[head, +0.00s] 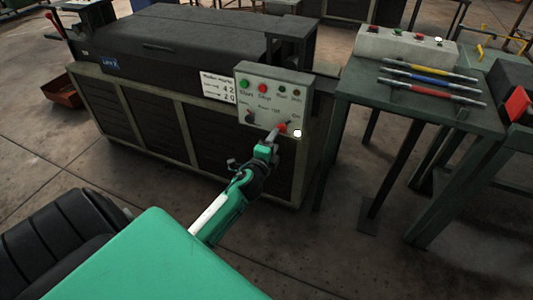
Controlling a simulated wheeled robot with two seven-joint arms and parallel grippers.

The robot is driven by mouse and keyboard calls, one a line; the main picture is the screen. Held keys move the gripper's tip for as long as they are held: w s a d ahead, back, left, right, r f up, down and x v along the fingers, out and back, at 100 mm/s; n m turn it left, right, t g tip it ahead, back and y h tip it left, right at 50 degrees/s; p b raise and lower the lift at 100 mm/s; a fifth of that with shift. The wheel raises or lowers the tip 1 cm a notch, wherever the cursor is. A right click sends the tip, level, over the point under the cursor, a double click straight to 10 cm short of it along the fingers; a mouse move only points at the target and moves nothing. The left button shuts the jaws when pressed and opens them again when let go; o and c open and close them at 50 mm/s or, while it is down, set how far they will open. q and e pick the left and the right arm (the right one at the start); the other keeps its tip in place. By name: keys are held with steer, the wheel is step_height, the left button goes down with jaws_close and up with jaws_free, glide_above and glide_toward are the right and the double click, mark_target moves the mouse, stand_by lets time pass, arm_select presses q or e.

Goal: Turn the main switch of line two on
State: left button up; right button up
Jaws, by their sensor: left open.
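A light grey control panel (255,88) is fixed to the near right corner of a large dark machine. Its top row has a green button (244,84), a red button (264,86) and small lamps. A black knob (250,117) is at its lower left. A red switch part (283,127) is at its lower right, with a bright white spot (297,133) beside it. My left gripper (275,134) is open, with its tips at or just in front of the red part. Contact cannot be told. Labels are too small to read surely. My right gripper is not seen.
The dark machine (150,45) stands behind the panel, with a white notice (217,86) beside it. To the right, a table (385,92) bears coloured rods and a grey button box (405,48). Concrete floor lies clear in front.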

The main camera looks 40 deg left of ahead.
arm_select(q)
steer(key=v, duration=0.6)
stand_by(0.4)
